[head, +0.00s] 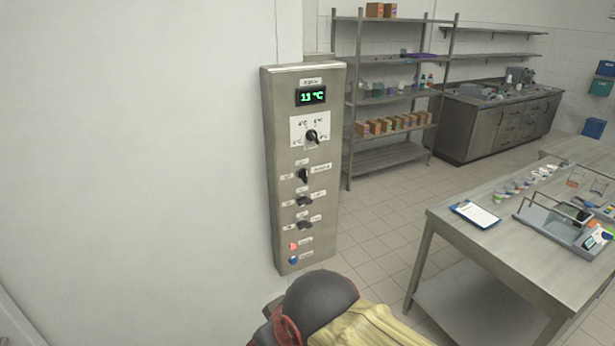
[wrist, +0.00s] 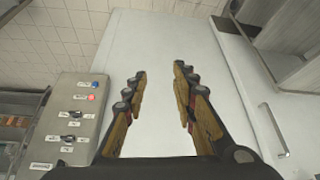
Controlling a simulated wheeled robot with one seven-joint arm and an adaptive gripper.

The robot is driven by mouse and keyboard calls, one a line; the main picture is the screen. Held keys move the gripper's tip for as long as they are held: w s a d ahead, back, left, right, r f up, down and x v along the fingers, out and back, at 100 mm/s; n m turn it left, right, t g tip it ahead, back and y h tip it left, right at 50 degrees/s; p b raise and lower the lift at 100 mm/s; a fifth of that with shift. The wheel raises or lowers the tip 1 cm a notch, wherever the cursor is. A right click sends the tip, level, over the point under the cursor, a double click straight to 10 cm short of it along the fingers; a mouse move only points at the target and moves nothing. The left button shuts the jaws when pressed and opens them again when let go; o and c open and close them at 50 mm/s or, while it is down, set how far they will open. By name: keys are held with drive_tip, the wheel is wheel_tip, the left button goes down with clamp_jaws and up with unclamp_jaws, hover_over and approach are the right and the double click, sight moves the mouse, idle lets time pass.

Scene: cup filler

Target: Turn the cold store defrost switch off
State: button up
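The cold store control panel (head: 303,165) is a tall grey metal box on the white wall, with a green display (head: 311,96) at its top. Below are a selector knob (head: 311,136) on a white plate and three black rotary switches (head: 303,175), (head: 304,201), (head: 305,225). I cannot read which one is labelled defrost. In the wrist view the panel (wrist: 75,120) appears upside down at the left. My gripper (wrist: 160,72) is open and empty, its fingers apart in front of a white surface, beside the panel and not touching it. The fingers are not visible in the head view.
A red button (head: 293,246) and a blue button (head: 293,260) sit low on the panel. A steel table (head: 500,250) with a clipboard (head: 475,214) and a tray stands at the right. Shelving (head: 390,155) stands behind the panel. The wall left of the panel is bare.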

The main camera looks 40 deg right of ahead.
drive_tip(key=w+d+f+m+h+p, duration=0.2)
drive_tip(key=w+d+p, duration=0.1)
drive_tip(key=d, duration=0.9)
drive_tip(key=w+d+f+m+h+p, duration=0.2)
drive_tip(key=w+d+f+p, duration=0.1)
drive_tip(key=d, duration=0.8)
drive_tip(key=w+d+f+m+h+p, duration=0.1)
drive_tip(key=w+d+f+m+p, duration=0.15)
drive_tip(key=d, duration=0.95)
drive_tip(key=n+t+y+p, duration=0.1)
drive_tip(key=n+t, duration=0.3)
drive_tip(key=t, duration=0.8)
approach(307, 174)
drive_tip(key=a+x, duration=0.1)
drive_tip(key=x, duration=0.6)
drive_tip(key=d+x, duration=0.1)
drive_tip(key=x, duration=0.1)
drive_tip(key=shift+w, duration=0.2)
drive_tip(key=c, duration=0.3)
